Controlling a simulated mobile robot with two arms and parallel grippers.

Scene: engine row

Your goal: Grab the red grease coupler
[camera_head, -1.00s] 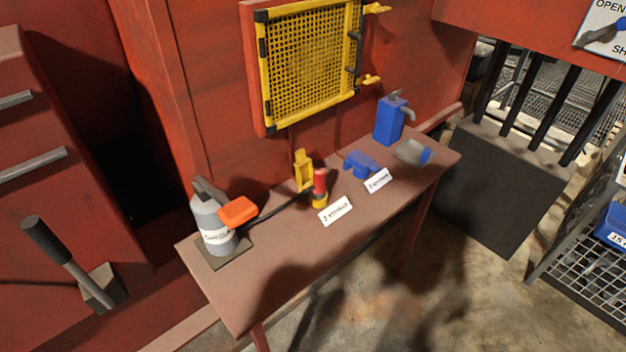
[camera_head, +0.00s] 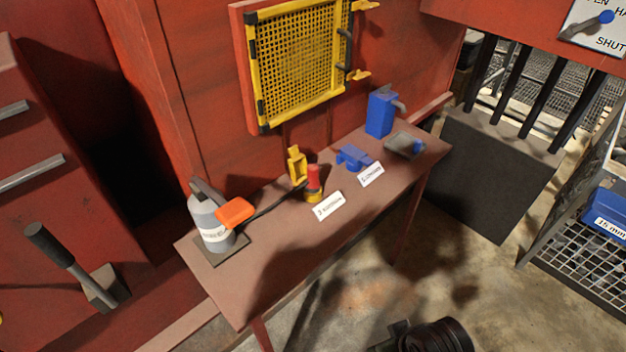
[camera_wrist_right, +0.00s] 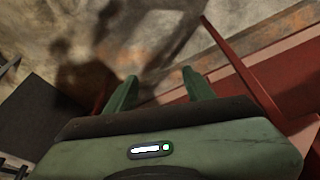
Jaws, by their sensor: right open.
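The red grease coupler (camera_head: 314,176) stands upright in a yellow holder (camera_head: 314,195) on the brown bench (camera_head: 262,272), in the head view. A dark hose runs from its area toward a grey grease canister (camera_head: 211,224) with an orange part on it. My right gripper (camera_wrist_right: 160,90) shows in the right wrist view with its two green fingers apart and nothing between them. It points at the floor and a red bench leg, away from the coupler. The coupler is not in the wrist view. My left gripper is not in view.
A yellow bracket (camera_head: 297,166) stands close behind the coupler. A white label (camera_head: 328,206) lies in front. To the right are a blue part (camera_head: 353,157), a blue can (camera_head: 381,112) and a tray (camera_head: 404,146). A yellow mesh guard (camera_head: 300,62) hangs above. The front bench surface is clear.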

